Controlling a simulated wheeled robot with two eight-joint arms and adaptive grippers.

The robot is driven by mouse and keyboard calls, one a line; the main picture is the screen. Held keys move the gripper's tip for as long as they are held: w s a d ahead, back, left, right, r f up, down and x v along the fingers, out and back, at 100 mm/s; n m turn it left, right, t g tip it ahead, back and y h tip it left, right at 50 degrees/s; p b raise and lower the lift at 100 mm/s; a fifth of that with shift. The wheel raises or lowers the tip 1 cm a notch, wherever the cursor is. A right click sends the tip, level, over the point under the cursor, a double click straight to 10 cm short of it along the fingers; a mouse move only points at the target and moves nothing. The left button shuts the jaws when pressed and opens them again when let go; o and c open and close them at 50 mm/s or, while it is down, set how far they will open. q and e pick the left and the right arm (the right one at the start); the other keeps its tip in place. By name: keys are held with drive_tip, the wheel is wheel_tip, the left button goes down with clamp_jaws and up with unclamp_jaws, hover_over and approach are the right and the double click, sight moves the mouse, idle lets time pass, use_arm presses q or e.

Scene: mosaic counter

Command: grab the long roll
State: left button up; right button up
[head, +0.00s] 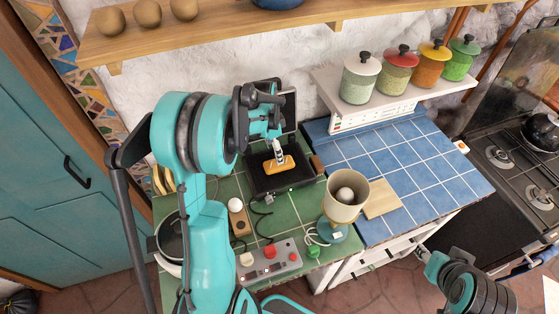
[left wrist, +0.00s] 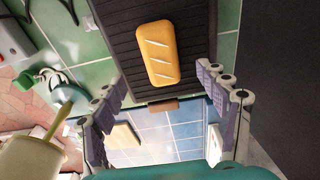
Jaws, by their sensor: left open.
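The long roll (head: 279,165) is a golden-brown loaf with pale slashes on top. It lies on the black ridged plate of an open grill (head: 262,182) on the green-tiled counter. In the left wrist view the roll (left wrist: 158,54) is whole and lies beyond my fingertips. My left gripper (head: 278,150) hangs over the grill by the roll, and my arm hides part of the grill. In the left wrist view its fingers (left wrist: 167,92) are wide apart with nothing between them. My right gripper (head: 424,252) is low at the right, away from the roll, its jaws too small to read.
A beige-shaded lamp (head: 345,212) stands right of the grill, beside a wooden board (head: 382,199). A control box (head: 268,262) with a red button and cables lie in front. The blue-tiled counter (head: 425,165) is mostly clear. A shelf (head: 390,99) holds several jars.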

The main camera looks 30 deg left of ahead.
use_arm(q)
drive_tip(key=f, duration=0.5)
drive_tip(key=w+f+b, duration=0.1)
drive_tip(key=f, duration=0.1)
drive_tip(key=shift+d+f, duration=0.35)
drive_tip(key=shift+d, duration=0.05)
drive_tip(key=c, duration=0.8)
